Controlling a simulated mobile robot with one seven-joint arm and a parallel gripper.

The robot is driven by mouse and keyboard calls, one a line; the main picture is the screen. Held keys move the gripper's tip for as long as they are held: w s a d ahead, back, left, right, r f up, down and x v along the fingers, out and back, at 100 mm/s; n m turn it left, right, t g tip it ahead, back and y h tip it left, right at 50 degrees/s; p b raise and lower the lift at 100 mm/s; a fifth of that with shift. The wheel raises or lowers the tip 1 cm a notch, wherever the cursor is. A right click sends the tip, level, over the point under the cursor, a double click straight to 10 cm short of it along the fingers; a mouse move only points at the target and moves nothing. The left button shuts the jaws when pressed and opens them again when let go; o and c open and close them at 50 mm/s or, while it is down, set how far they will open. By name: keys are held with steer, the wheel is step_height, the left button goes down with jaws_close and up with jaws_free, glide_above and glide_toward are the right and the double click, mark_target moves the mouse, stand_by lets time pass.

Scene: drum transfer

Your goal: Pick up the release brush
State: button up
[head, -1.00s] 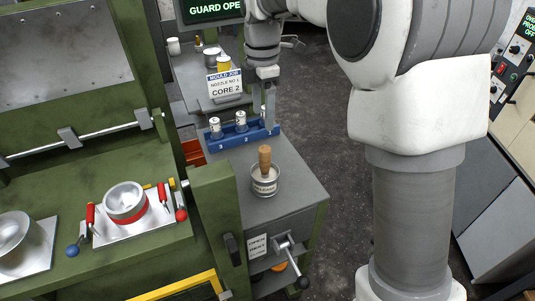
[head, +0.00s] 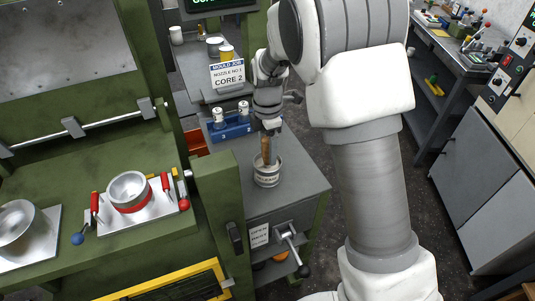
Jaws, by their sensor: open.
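The release brush shows as a brown wooden handle (head: 265,149) standing up out of a small labelled tin (head: 267,176) on the grey cabinet top. The brush's lower end is hidden inside the tin. My gripper (head: 270,134) points down at the top of the handle, close to it and partly overlapping it in the picture. Its fingers are small and partly hidden here, and I cannot tell whether they touch the handle. The jaws are open.
A blue numbered rack (head: 232,132) with small white-topped pots stands just behind the tin. A sign reading CORE 2 (head: 228,76) is behind it. A green press (head: 110,240) stands at left, its post (head: 221,205) close beside the cabinet. The cabinet's front right top (head: 300,190) is clear.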

steer(key=shift+f, duration=0.4)
steer(key=shift+c, duration=0.2)
jaws_close()
steer(key=shift+r, duration=0.1)
step_height(320, 180, up, 10)
stand_by(0.4)
